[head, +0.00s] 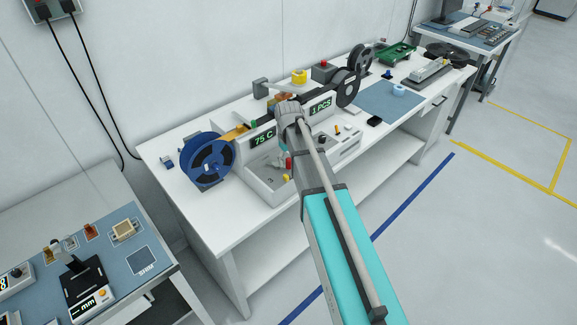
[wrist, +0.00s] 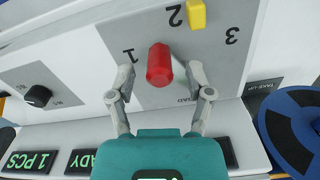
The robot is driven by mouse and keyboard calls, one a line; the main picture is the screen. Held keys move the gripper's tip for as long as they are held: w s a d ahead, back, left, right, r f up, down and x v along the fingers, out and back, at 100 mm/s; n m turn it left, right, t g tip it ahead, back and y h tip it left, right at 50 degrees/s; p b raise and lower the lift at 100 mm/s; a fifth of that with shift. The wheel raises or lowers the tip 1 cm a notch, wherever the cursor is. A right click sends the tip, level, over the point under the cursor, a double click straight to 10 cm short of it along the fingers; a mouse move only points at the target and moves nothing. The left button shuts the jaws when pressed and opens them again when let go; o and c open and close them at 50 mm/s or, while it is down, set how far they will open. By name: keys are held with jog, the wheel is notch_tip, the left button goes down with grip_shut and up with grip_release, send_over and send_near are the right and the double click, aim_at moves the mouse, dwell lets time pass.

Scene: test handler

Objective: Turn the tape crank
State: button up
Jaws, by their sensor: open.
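A red cylindrical handle (wrist: 160,66) stands on the grey numbered panel (wrist: 215,75), near the printed 1. I cannot tell for sure whether it is the crank's grip. It also shows in the head view as a small red piece (head: 289,163) on the front of the white machine. My gripper (wrist: 160,78) is open, one finger on each side of the red handle, with a gap visible at least on the right. A yellow block (wrist: 196,14) sits by the printed 2. In the head view my arm covers part of the machine, and the fingers are hard to make out.
A blue take-up reel (head: 207,160) stands left of the machine, also in the wrist view (wrist: 292,120). A black knob (wrist: 38,96) sits on another panel. Displays read 75 C (head: 263,139) and 1 PCS (head: 320,106). The bench front edge is clear.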

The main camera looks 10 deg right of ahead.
jog(key=shift+f+b, duration=0.35)
jog(key=shift+f, duration=0.25)
jog(key=shift+c, duration=0.2)
grip_shut()
